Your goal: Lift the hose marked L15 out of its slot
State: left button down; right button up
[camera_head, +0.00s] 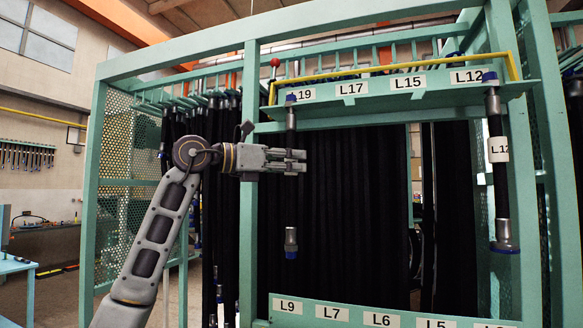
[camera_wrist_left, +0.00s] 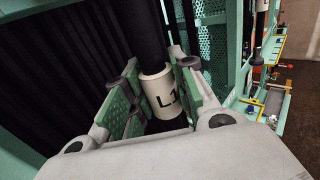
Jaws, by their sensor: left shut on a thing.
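My left gripper (camera_head: 300,160) is shut on a short black hose (camera_head: 291,200) with metal end fittings. The hose hangs upright, and its blue-capped top overlaps the L19 sign. In the left wrist view, the green finger pads sit either side of the hose's white label (camera_wrist_left: 160,92). This label begins with "L1"; the rest is hidden, so I cannot tell which hose it is. The L15 sign (camera_head: 408,82) is on the rack's upper rail, with no short hose visible below it. I cannot tell whether the held hose is seated. My right gripper is not in view.
Another short hose, labelled L12 (camera_head: 498,150), hangs at the right. A yellow bar (camera_head: 400,67) runs above the upper rail. A lower rail (camera_head: 400,318) carries further signs. Long black hoses hang behind, and green posts (camera_head: 250,200) frame the rack.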

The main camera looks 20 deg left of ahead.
pick_arm(q)
jog(key=shift+r, duration=0.15)
jog(key=shift+a+r, duration=0.1)
jog(key=shift+r, duration=0.1)
jog(key=s+b, duration=0.4)
jog(key=s, duration=1.4)
jog(key=shift+a, duration=0.25)
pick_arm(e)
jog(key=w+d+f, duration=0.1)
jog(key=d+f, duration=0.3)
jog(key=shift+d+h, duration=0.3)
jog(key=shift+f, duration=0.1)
